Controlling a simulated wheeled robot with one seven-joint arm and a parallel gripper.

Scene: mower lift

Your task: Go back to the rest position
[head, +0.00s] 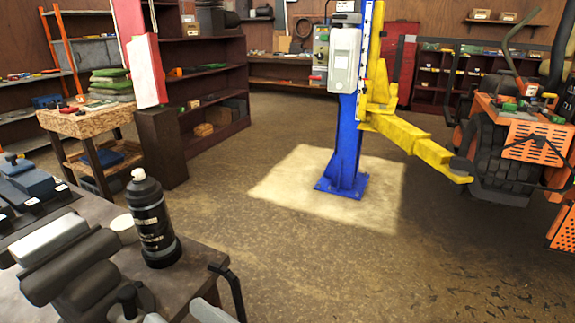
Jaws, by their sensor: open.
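I cannot make out my gripper in the head view. The blue post (345,150) of the lift stands upright on a pale floor patch (285,185). A pale grey control box (344,60) is on the post's front. A yellow lift arm (415,142) reaches from the post to the right, toward an orange machine (535,140) with a large black tyre (497,160). The machine is cut off by the right edge.
A workbench (195,290) fills the lower left, with a black bottle (152,222) upright near its edge and a dark vise (75,270). A wooden cart (85,122) and shelves (215,85) stand behind. The middle floor (300,265) is clear.

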